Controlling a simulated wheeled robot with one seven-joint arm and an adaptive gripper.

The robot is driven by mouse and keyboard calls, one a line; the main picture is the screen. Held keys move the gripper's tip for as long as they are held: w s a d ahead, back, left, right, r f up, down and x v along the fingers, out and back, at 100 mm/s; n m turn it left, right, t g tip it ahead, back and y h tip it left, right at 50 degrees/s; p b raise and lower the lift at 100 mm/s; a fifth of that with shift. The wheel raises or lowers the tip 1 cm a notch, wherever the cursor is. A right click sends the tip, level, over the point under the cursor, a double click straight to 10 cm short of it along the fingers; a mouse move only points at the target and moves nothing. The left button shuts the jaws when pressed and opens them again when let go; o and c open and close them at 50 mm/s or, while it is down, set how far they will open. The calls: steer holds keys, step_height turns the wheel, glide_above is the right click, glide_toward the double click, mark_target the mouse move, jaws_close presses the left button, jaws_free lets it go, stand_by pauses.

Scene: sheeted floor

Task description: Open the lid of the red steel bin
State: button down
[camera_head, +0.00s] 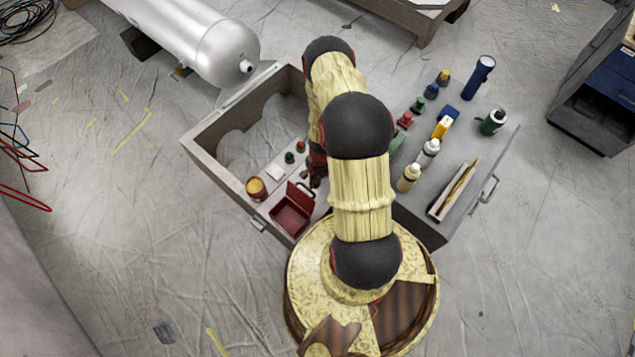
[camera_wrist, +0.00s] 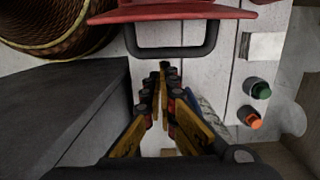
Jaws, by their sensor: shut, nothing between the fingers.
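The red steel bin (camera_head: 291,218) stands at the near corner of the grey bench top in the head view. Its lid (camera_head: 300,194) appears raised on the right side, with the inside of the bin showing. In the wrist view, a red part of the bin (camera_wrist: 185,12) shows at the top edge, with a dark U-shaped handle (camera_wrist: 170,52) below it. My gripper (camera_wrist: 163,68) is shut and empty, its fingertips close to the handle; I cannot tell whether they touch. In the head view my arm mostly hides the gripper.
Bottles (camera_head: 409,177), a blue torch (camera_head: 478,78) and a wooden tray (camera_head: 453,190) occupy the right side. Floor at left is mostly clear.

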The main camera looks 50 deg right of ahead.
steer(key=shift+a+r, duration=0.95)
steer(key=shift+a, duration=0.05)
steer(key=shift+r, duration=0.15)
step_height(320, 180, up, 12)
steer(key=d, duration=0.1)
steer(key=shift+d, duration=0.1)
